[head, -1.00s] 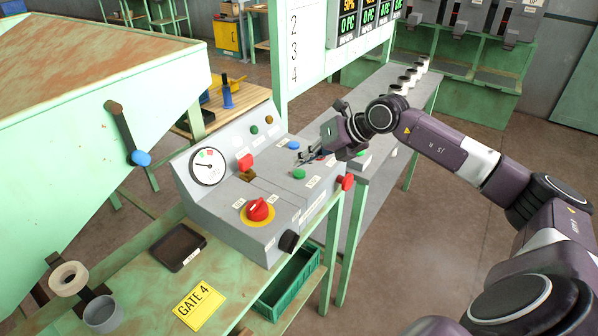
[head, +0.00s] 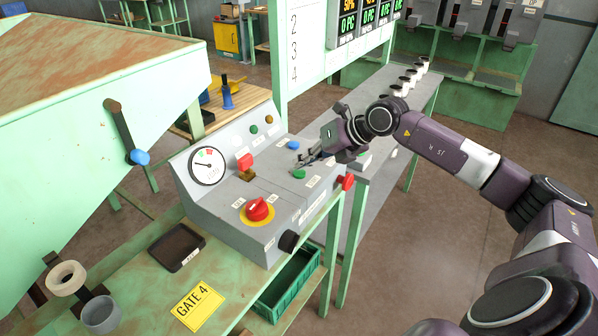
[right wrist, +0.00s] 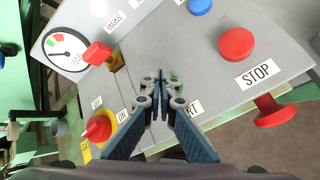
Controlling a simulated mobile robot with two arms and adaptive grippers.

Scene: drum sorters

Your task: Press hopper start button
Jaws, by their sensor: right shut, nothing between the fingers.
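The grey control box (head: 232,215) stands on the green bench. A green button (head: 299,174) sits on its sloped top. In the right wrist view a label ending in "RT" (right wrist: 192,108) shows beside my fingers, which hide most of the green button. My right gripper (head: 301,163) is shut and empty, its tips just above or beside the green button; contact cannot be told. The shut fingertips also show in the right wrist view (right wrist: 160,82). A blue button (head: 293,145) lies just behind. My left gripper is out of view.
A red button (right wrist: 237,44) by the STOP label, a red knob (head: 346,181) on the box's side and a red rotary switch (head: 258,209) on yellow are near. A dial (head: 207,166) is at left. A green hopper (head: 130,90) fills the left side.

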